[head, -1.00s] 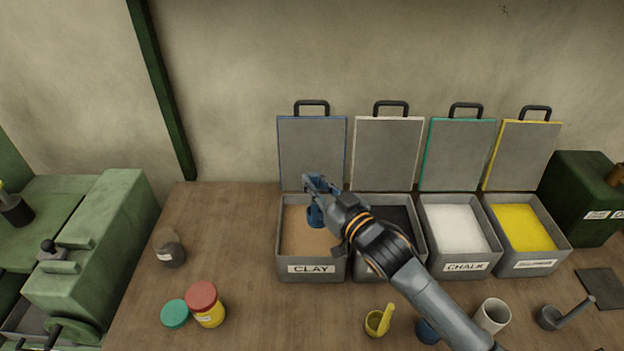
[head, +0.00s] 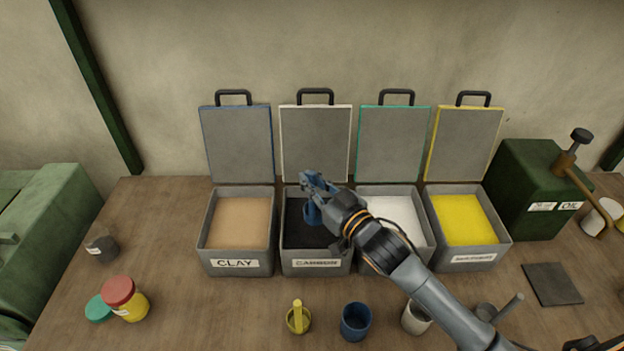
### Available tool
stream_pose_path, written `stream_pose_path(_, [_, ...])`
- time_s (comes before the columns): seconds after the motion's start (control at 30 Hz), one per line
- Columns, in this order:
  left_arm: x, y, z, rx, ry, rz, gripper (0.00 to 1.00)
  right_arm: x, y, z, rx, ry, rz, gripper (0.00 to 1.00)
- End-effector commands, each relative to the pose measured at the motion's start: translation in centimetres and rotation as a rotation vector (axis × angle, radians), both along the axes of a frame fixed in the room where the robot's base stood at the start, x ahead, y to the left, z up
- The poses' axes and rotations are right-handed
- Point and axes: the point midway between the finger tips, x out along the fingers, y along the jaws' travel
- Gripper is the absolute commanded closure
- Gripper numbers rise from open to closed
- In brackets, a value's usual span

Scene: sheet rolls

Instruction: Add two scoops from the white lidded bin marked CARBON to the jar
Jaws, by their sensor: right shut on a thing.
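The CARBON bin (head: 316,267) stands second from left, with dark powder inside and its white-edged lid (head: 316,145) standing open behind it. My right gripper (head: 318,188) is over this bin, shut on a small blue scoop (head: 312,214). The scoop overlaps the dark powder; I cannot tell whether it touches it. My arm crosses in front of the white-powder bin. Which vessel is the jar is unclear: a dark labelled jar (head: 102,247) stands at the far left, and a yellow jar with a red lid (head: 128,302) at the front left. My left gripper is out of view.
The CLAY bin (head: 236,264), the white-powder bin (head: 420,226) and the yellow-powder bin (head: 474,259) stand open beside it. The left tabletop has free room.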

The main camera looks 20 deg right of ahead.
Motion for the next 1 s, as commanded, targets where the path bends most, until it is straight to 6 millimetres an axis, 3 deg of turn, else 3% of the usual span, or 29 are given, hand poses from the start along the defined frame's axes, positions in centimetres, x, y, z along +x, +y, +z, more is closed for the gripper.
stream_pose_path(0.03, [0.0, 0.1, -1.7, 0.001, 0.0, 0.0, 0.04, 0.0, 0.0, -1.7, -0.001, -0.001, 0.0, 1.0])
stream_pose_path(0.1, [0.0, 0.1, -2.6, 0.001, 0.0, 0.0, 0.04, 0.0, 0.0, -2.7, -0.001, -0.001, -0.001, 1.0])
stream_pose_path(0.53, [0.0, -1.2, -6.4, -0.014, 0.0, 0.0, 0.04, 0.0, -0.1, -9.0, 0.0, 0.0, -0.001, 1.0])
stream_pose_path(0.73, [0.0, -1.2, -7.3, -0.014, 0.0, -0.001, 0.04, 0.0, -0.1, -10.5, 0.001, -0.002, 0.0, 1.0])
stream_pose_path(1.0, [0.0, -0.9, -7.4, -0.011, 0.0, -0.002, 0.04, 0.0, -0.1, -10.9, 0.0, -0.002, 0.0, 1.0])
